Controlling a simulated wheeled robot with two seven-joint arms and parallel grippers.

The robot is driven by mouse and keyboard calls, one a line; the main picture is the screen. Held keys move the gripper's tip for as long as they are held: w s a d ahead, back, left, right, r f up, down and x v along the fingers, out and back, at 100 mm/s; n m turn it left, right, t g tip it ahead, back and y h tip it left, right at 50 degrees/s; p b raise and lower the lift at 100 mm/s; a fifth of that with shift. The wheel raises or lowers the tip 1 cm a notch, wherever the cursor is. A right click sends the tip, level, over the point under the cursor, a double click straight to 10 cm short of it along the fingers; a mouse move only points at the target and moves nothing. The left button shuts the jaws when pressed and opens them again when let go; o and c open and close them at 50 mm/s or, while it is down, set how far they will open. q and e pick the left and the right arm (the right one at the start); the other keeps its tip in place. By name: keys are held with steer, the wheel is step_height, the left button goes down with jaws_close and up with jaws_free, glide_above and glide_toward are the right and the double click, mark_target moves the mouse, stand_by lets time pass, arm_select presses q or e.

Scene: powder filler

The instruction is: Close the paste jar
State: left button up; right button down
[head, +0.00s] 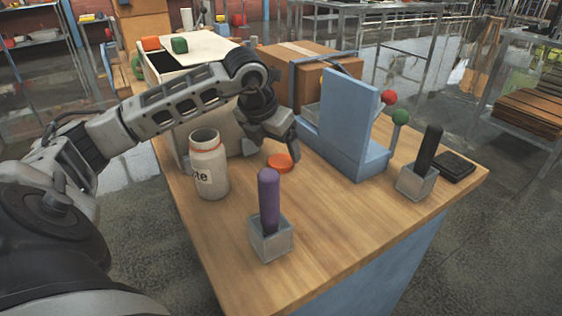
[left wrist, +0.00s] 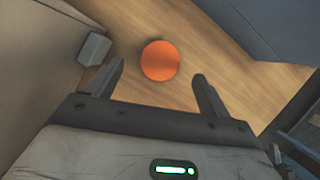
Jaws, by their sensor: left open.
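The paste jar (head: 208,165) stands upright and open on the wooden table, with its label partly turned away at the left. An orange lid (head: 280,162) lies flat on the table to the right of the jar. In the left wrist view the lid (left wrist: 160,61) is a round orange disc ahead of the fingertips and roughly between their lines. My left gripper (head: 279,148) is open and empty, pointing down close above and behind the lid, apart from it. In the left wrist view its two fingers (left wrist: 158,72) are spread wide. My right gripper is not in view.
A purple-handled tool stands in a grey holder (head: 271,240) at the front. A blue stand (head: 346,130) rises right of the lid. A black-handled tool in another holder (head: 416,184) and a dark flat item (head: 454,166) sit at right. A cardboard box (head: 306,76) is behind.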

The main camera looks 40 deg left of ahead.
mark_target(281, 160)
arm_select(q)
steer(key=x, duration=0.4)
steer(key=shift+s, duration=0.15)
steer(key=c, duration=1.1)
